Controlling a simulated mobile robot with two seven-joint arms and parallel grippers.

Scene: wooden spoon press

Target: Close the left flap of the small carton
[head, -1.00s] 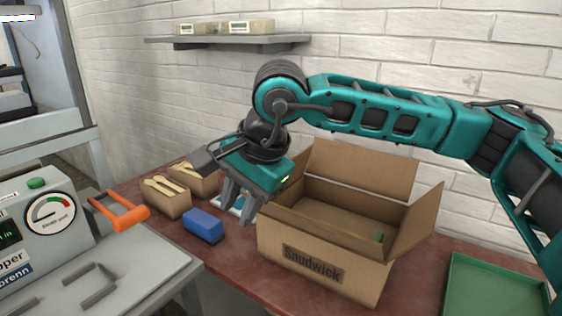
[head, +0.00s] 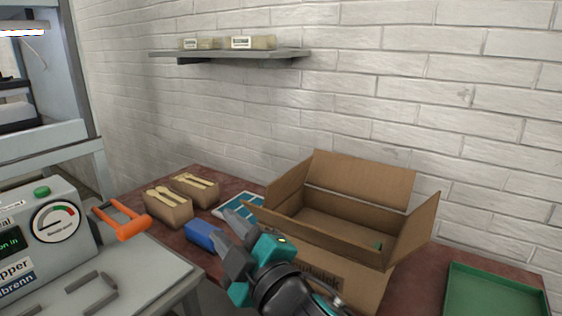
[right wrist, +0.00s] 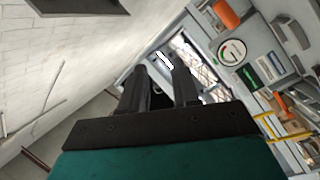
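The open cardboard carton (head: 380,286) with dark lettering on its front stands on the red-brown table in the head view. Its left flap (head: 287,187) stands up at the left side. The back flap (head: 362,187) and right flap (head: 413,232) also stand up. My right gripper (head: 231,240) is in front of the carton's left front corner, fingers pointing left, and hides part of the front. In the right wrist view its two fingers (right wrist: 162,88) are apart with nothing between them. The carton is not in that view. My left gripper is not in view.
A blue block (head: 204,235) lies just left of my right gripper. Two small boxes of wooden spoons (head: 168,208) stand further left. A green tray (head: 495,292) is at the right. A press with an orange handle (head: 122,222) stands at the left. A wall shelf (head: 230,54) is above.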

